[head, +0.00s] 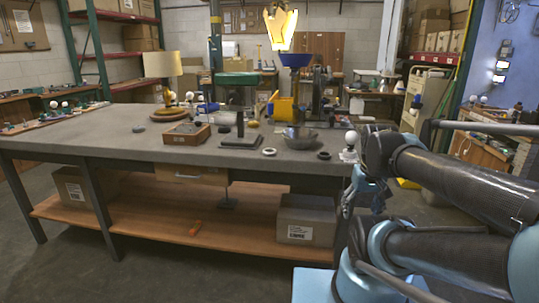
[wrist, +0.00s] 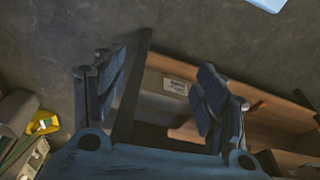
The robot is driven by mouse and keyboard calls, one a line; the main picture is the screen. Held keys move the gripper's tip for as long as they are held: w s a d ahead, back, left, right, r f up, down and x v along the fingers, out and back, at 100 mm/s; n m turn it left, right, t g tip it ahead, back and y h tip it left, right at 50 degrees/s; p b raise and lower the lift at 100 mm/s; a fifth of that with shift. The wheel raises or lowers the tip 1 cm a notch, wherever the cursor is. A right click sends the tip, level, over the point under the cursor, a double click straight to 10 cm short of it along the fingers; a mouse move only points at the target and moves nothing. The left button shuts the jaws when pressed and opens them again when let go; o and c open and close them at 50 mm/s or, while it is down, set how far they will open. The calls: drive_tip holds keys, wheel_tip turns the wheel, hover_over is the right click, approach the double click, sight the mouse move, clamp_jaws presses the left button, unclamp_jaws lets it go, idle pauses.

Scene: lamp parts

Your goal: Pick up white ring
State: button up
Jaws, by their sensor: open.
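The white ring (head: 269,152) lies flat on the grey workbench (head: 110,138), near its front edge, left of a metal bowl (head: 299,137). My gripper (head: 362,192) hangs at the right end of the bench, below the level of its top and well to the right of the ring. In the wrist view my gripper (wrist: 165,95) is open, with its two dark fingers apart and nothing between them. The ring does not show in the wrist view.
A black ring (head: 324,155) lies right of the white one. A wooden box (head: 187,133) and a lamp with a cream shade (head: 163,66) stand further left. A cardboard box (head: 306,220) sits on the lower shelf. The bench front is clear around the ring.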

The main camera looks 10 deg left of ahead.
drive_tip(key=w+a+r+n+g+y, duration=0.1)
drive_tip(key=w+a+r+n, duration=0.8)
drive_tip(key=w+a+r, duration=1.2)
drive_tip(key=w+a+r+n, duration=0.3)
drive_tip(key=w+a, duration=0.3)
drive_tip(key=a, duration=0.3)
drive_tip(key=shift+g, duration=0.3)
drive_tip(key=f, duration=0.7)
drive_tip(key=a+f, duration=0.1)
drive_tip(key=f, duration=0.2)
drive_tip(key=shift+w+a+f, duration=0.1)
drive_tip(key=shift+w+f, duration=0.1)
drive_tip(key=shift+f, duration=0.15)
drive_tip(key=shift+a+f, duration=0.2)
drive_tip(key=shift+f, duration=2.6)
drive_tip(key=c, duration=0.8)
